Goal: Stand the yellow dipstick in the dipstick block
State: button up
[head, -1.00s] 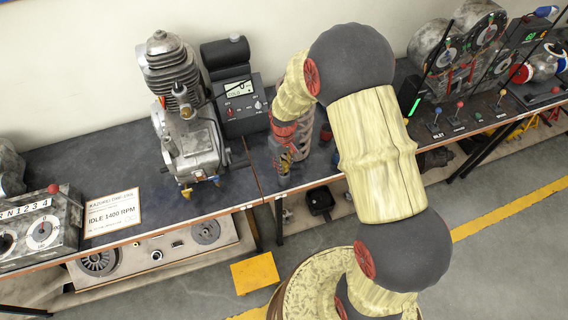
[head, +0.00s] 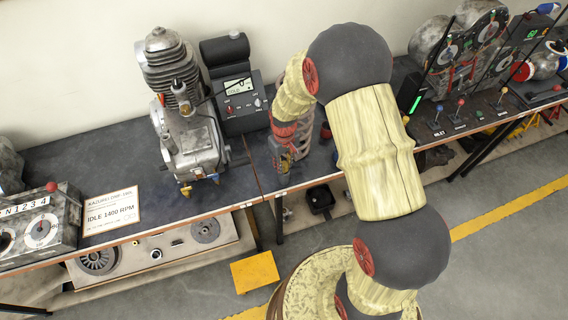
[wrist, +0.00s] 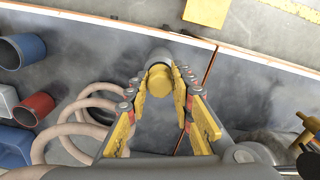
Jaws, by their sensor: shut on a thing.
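In the wrist view, a round yellow end (wrist: 159,82), which looks like the yellow dipstick, sits between my gripper's yellow-padded fingers. My gripper (wrist: 158,95) is shut on it. A short grey cylinder (wrist: 157,56) shows directly behind the yellow end; I cannot tell whether it belongs to the dipstick or is the dipstick block. The dipstick's lower part is hidden. In the head view, my gripper (head: 284,160) is over the bench, right of the engine; the dipstick cannot be made out there.
A blue cup (wrist: 22,50), a red cup (wrist: 34,108) and a beige coiled hose (wrist: 75,130) lie left of my gripper in the wrist view. The engine (head: 185,110) and a grey gauge box (head: 240,105) stand left in the head view. The bench's front edge is close.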

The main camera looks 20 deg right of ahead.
jog(key=shift+f, duration=0.5)
jog(key=o, duration=1.2)
jog(key=shift+c, duration=0.2)
notch_tip(320, 180, up, 12)
